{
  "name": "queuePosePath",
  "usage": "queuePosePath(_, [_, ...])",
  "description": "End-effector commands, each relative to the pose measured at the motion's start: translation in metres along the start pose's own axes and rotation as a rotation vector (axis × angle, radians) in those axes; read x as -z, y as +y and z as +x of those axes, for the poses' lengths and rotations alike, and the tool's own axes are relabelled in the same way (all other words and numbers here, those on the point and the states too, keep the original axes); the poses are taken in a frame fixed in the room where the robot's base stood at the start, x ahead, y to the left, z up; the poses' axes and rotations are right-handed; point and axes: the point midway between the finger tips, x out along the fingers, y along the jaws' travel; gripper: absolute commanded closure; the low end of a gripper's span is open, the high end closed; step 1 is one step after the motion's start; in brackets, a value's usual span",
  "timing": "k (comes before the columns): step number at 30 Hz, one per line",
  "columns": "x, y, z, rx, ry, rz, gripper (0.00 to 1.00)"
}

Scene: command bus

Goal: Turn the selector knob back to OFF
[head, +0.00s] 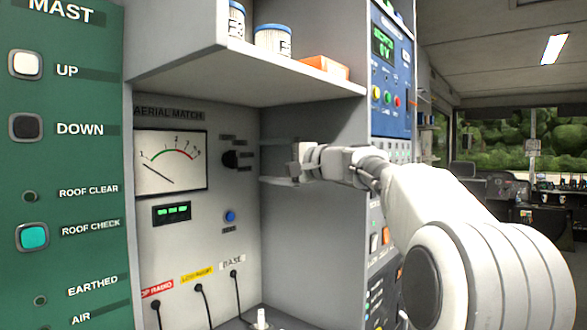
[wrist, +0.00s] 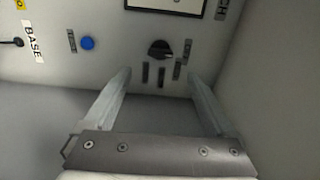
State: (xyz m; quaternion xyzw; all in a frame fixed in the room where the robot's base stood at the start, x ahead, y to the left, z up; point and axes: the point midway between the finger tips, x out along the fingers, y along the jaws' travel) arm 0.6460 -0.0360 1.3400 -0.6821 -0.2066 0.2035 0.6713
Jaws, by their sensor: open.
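The selector knob (head: 230,159) is a small black knob on the grey "AERIAL MATCH" panel (head: 187,235), right of the dial meter. Several small dark labels surround it, too small to read, so I cannot tell its setting. In the wrist view the knob (wrist: 160,49) lies ahead of my gripper, roughly centred between the fingers. My gripper (head: 265,161) is right of the knob in the head view, its two fingers pointing toward the panel. In the wrist view my gripper (wrist: 159,76) is open and empty, with the fingertips apart from the knob.
A blue button (head: 230,216) sits below the knob. The dial meter (head: 171,162) is left of it. A shelf (head: 250,75) with tins and an orange box (head: 325,67) overhangs the recess. A grey side wall (head: 310,230) bounds it at right. Cables (head: 236,290) plug in below.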

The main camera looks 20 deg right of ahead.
Motion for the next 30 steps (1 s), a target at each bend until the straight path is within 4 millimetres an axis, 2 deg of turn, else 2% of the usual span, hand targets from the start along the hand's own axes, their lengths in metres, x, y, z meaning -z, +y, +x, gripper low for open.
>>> queuePosePath(1, [0.001, 0.001, -0.015, -0.001, 0.005, -0.001, 0.1])
queuePosePath(6, [0.001, 0.0, -0.05, 0.0, 0.004, -0.001, 0.1])
queuePosePath(12, [0.0, 0.0, -0.072, 0.0, 0.001, 0.0, 0.1])
queuePosePath(17, [0.0, 0.0, -0.078, 0.0, 0.0, 0.001, 0.1])
queuePosePath(30, [-0.002, 0.004, -0.077, -0.02, 0.003, -0.003, 0.1])
